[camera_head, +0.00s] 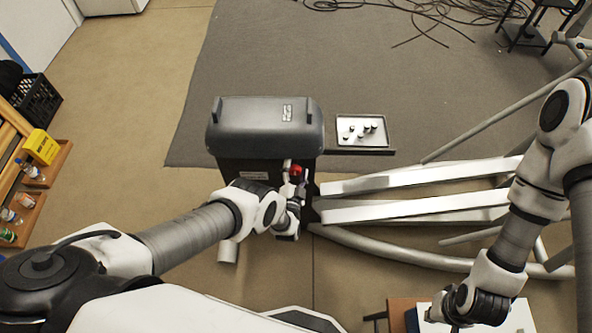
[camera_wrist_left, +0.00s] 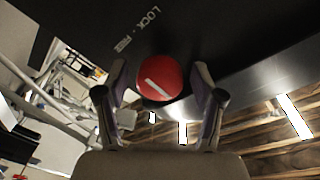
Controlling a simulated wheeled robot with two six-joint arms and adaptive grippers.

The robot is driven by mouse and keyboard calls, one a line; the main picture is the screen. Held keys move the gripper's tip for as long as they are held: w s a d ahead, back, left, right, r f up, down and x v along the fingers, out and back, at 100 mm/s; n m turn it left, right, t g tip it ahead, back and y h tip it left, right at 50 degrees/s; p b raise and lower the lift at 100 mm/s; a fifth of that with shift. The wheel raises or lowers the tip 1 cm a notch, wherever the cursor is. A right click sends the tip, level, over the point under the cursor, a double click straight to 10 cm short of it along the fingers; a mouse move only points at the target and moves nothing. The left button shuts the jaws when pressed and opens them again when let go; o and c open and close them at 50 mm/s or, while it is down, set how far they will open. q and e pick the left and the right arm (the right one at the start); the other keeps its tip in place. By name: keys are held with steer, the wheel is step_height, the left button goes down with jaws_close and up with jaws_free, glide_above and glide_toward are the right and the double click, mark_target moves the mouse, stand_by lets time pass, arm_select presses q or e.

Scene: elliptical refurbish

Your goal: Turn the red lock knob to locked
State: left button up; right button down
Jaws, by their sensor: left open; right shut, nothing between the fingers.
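The red lock knob (camera_head: 296,171) is on the front of the dark elliptical housing (camera_head: 265,125) in the head view. In the left wrist view the red knob (camera_wrist_left: 159,78) carries a slanted white mark, and the black panel above it reads LOCK and FREE. My left gripper (camera_wrist_left: 160,92) is open, with one finger on each side of the knob; I cannot tell whether either finger touches it. In the head view my left gripper (camera_head: 298,190) is just below the knob and partly hidden by its own wrist. My right gripper (camera_head: 440,308) is at the lower right, away from the knob, and shut on nothing.
White rails (camera_head: 420,190) and grey tubes of the machine extend right of the housing. A tray (camera_head: 361,131) with several small dark parts sits beside the housing. A small table (camera_head: 405,312) with a white top is under my right gripper. Wooden shelves stand at the left.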

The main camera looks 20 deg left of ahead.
arm_select(q)
steer(key=shift+f, duration=0.1)
steer(key=shift+c, duration=1)
steer(key=c, duration=1)
steer(key=shift+o, duration=0.2)
steer(key=shift+n, duration=0.3)
steer(key=n+b, duration=0.2)
steer(key=n, duration=0.1)
steer(key=n+b, duration=0.1)
steer(key=n, duration=0.2)
steer(key=n+b, duration=0.2)
steer(key=shift+a+n+t+y, duration=0.1)
steer(key=shift+n+t+y, duration=0.2)
steer(key=shift+n+y, duration=0.1)
steer(key=n+b, duration=0.1)
steer(key=n, duration=0.4)
steer(key=shift+y+b, duration=0.3)
steer(key=n+b, duration=0.1)
steer(key=n, duration=0.3)
steer(key=shift+a+n+y, duration=0.1)
steer(key=shift+n+y, duration=0.2)
